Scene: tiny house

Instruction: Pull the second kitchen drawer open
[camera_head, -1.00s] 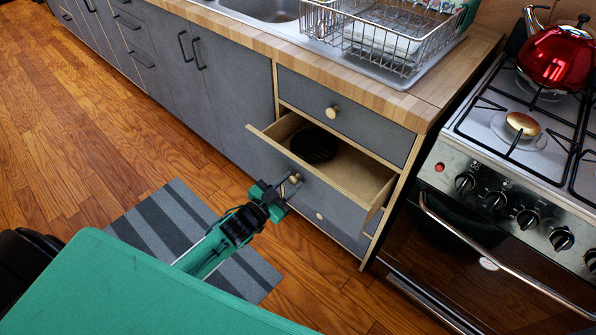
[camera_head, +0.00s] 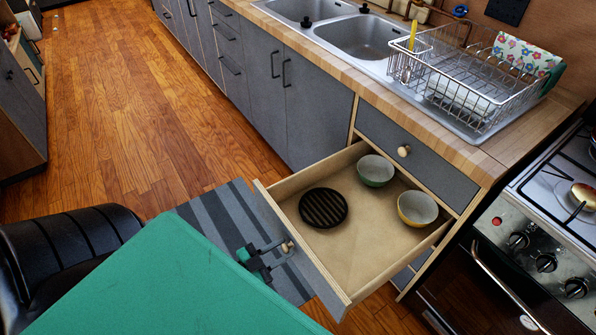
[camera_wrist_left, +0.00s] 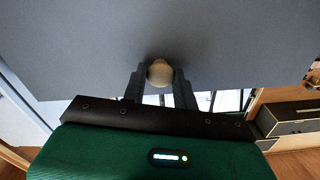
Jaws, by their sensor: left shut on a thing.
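The second kitchen drawer (camera_head: 360,279) is pulled far out below the closed top drawer (camera_head: 420,152). Inside it are a round black ribbed trivet (camera_head: 323,207), a green bowl (camera_head: 376,171) and a yellow bowl (camera_head: 417,209). My left gripper (camera_head: 282,248) is at the outer side of the drawer front and is shut on its round knob. In the left wrist view the pale knob (camera_wrist_left: 160,73) sits between the two dark fingers, against the grey drawer front (camera_wrist_left: 200,35). My right gripper is not in view.
The stove (camera_head: 540,230) stands right of the drawer unit. A counter with a sink (camera_head: 365,35) and dish rack (camera_head: 470,85) is above. A black chair seat (camera_head: 70,250) is at lower left. A striped mat (camera_head: 225,205) lies on the floor beneath the drawer.

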